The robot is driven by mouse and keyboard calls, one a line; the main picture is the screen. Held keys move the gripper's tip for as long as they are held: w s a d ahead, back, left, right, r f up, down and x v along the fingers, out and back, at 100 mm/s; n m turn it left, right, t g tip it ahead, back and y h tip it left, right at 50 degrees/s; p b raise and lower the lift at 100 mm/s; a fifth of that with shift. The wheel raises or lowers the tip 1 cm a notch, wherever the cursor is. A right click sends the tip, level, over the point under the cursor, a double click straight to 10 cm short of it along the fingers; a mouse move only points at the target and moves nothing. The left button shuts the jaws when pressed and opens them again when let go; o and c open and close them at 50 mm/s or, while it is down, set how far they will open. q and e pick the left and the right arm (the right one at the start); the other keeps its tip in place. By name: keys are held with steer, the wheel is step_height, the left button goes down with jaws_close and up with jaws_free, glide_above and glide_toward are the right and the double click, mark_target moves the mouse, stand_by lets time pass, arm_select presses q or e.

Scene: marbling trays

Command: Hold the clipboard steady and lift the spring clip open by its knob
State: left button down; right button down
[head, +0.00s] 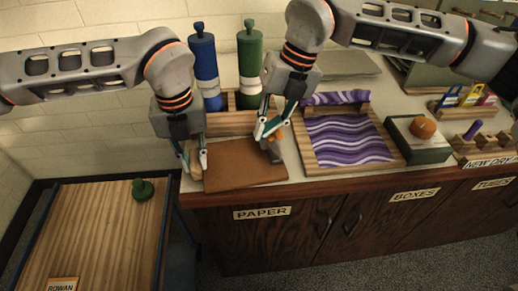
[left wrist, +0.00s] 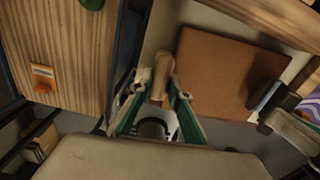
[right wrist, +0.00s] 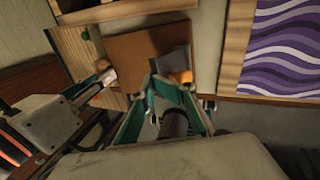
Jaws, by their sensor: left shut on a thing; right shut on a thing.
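The clipboard is a flat brown board (head: 240,166) on the pale counter, also seen in the left wrist view (left wrist: 215,75) and the right wrist view (right wrist: 133,52). A light wooden grip (left wrist: 160,75) sticks out at its left side. My left gripper (head: 194,167) is shut on this grip, one finger on each side. The dark grey spring clip (right wrist: 172,62) is at the board's right side, with an orange knob (right wrist: 183,77). My right gripper (head: 268,134) is shut on the knob; its fingers partly hide it. I cannot tell how far the clip is raised.
A wooden tray (head: 398,161) with purple wavy paper stands right of the clipboard. A lower wooden table (head: 95,225) is at left.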

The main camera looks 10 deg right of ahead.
mark_target(280, 131)
arm_select(q)
steer(key=shift+a+f, duration=0.25)
steer(key=shift+a, duration=0.05)
arm_select(e)
steer(key=shift+d+f, duration=0.5)
steer(key=shift+d+r, duration=0.1)
steer(key=shift+d, duration=0.2)
arm_select(q)
steer(key=shift+s, duration=0.1)
arm_select(e)
steer(key=shift+d, duration=0.6)
steer(key=shift+w+d, duration=0.1)
steer(key=shift+d, duration=0.2)
steer(key=shift+a+r, duration=0.1)
steer(key=shift+r, duration=0.05)
steer(key=shift+a+r, duration=0.25)
steer(key=shift+r, duration=0.3)
steer(key=shift+a+r, duration=0.2)
steer(key=shift+r, duration=0.3)
arm_select(q)
steer(key=shift+d, duration=0.15)
arm_select(e)
steer(key=shift+a+r, duration=0.4)
steer(key=shift+r, duration=0.45)
steer(key=shift+a+r, duration=0.4)
steer(key=shift+r, duration=0.4)
